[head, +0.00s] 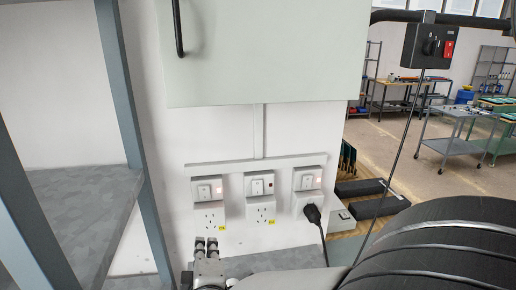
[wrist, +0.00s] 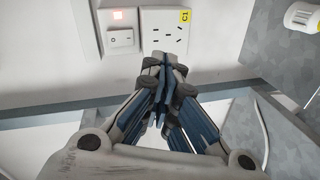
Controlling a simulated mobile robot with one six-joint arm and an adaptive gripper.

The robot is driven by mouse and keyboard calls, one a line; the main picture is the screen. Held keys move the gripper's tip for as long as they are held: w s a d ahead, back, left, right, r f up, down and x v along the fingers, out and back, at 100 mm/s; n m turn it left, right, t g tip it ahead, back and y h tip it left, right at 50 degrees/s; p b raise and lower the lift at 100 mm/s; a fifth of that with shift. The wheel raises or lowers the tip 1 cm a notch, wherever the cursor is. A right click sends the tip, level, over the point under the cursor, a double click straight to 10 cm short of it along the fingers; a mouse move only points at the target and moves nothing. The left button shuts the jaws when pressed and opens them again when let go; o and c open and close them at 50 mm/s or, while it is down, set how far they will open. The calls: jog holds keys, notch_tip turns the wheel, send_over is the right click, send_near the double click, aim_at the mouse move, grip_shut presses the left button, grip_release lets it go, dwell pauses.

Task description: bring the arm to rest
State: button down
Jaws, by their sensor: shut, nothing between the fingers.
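My gripper (head: 206,246) is at the bottom of the head view, just below the left wall socket (head: 209,215). In the wrist view my gripper (wrist: 163,66) has its fingers together with nothing between them. Its tips appear near the lower edge of a socket (wrist: 165,32) with a yellow label; whether they touch it I cannot tell. A switch (wrist: 121,38) with a lit red lamp is beside that socket.
The middle socket (head: 261,213) is empty. A black plug (head: 312,213) with a cord sits in the right one. A grey shelf (head: 92,215) stands left, a pale cabinet (head: 265,55) hangs above. A white round object (wrist: 302,17) shows in the wrist view.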

jog(key=s+d+m+g+b, duration=0.1)
jog(key=s+d+m+g, duration=0.2)
jog(key=d+m, duration=0.3)
jog(key=s+d+m+g+b, duration=0.2)
jog(key=s+d+m+g, duration=0.1)
jog(key=d, duration=0.5)
jog(key=s+d+f+m+g+h, duration=0.2)
jog(key=s+d+m, duration=0.2)
jog(key=s+d, duration=0.3)
jog(key=s+d+f+m+g+h+b, duration=0.1)
jog(key=s+d+f+m+g+h, duration=0.1)
jog(key=s+d+m, duration=0.3)
jog(key=s+d, duration=0.2)
jog(key=s, duration=0.1)
jog(key=shift+s+d+b, duration=0.15)
jog(key=shift+s+b, duration=0.05)
jog(key=shift+b, duration=0.1)
